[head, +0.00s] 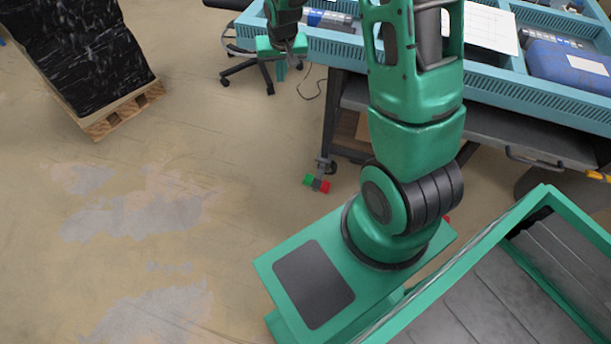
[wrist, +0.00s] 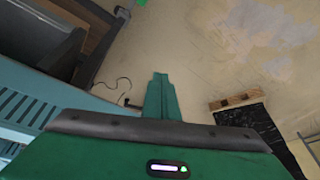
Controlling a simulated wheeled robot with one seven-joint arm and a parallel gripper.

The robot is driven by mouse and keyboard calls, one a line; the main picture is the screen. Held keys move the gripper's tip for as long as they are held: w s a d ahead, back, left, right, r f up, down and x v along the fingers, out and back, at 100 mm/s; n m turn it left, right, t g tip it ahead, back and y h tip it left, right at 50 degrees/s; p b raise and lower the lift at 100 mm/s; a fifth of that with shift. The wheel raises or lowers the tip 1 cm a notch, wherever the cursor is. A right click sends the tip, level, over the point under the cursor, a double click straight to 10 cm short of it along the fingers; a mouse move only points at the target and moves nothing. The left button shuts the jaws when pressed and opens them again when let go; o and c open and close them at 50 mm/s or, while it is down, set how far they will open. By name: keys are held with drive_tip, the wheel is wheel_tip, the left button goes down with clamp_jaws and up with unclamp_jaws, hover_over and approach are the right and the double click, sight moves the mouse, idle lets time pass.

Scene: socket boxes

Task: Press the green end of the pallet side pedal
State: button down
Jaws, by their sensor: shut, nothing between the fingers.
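A small pedal with a green end (head: 308,180), a dark middle and a red end (head: 325,187) sits low by the caster at the foot of the workbench leg. The green end faces left, towards the pallet side. My gripper (head: 281,72) is in the upper middle of the head view, beside the bench edge and well away from the pedal. In the wrist view my gripper (wrist: 160,78) is shut and empty above the floor. A bit of green (wrist: 141,2) shows at that view's top edge; I cannot tell what it is.
The workbench (head: 345,52) carries blue trays and boxes. A wooden pallet (head: 120,112) with a black-wrapped load stands at upper left. A red bit (head: 447,220) shows behind my arm. A cable lies on the floor by the bench. The floor left of the pedal is clear.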

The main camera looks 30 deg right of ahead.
drive_tip(key=w+d+f+m, duration=0.1)
drive_tip(key=w+d+f, duration=0.1)
drive_tip(key=f, duration=0.5)
drive_tip(key=w+d+f+m, duration=0.1)
drive_tip(key=w+f, duration=0.1)
drive_tip(key=f, duration=0.5)
drive_tip(key=s+d+f+m, duration=0.1)
drive_tip(key=s+f, duration=0.1)
drive_tip(key=f, duration=0.9)
drive_tip(key=s+d+f+m, duration=0.1)
drive_tip(key=s+d+f, duration=0.1)
drive_tip(key=f, duration=1)
drive_tip(key=s+d+f+m+g, duration=0.1)
drive_tip(key=s+f, duration=0.2)
drive_tip(key=f, duration=0.8)
drive_tip(key=shift+s+d+f+m+h, duration=0.15)
drive_tip(key=shift+s+d+m+h, duration=0.2)
drive_tip(key=shift+s+m+h, duration=0.05)
drive_tip(key=shift+f, duration=0.1)
hover_over(305, 179)
drive_tip(key=f, duration=1.1)
drive_tip(key=shift+d+f, duration=0.25)
drive_tip(key=shift+f, duration=0.1)
drive_tip(key=shift+w+a+f, duration=0.1)
drive_tip(key=shift+f, duration=0.65)
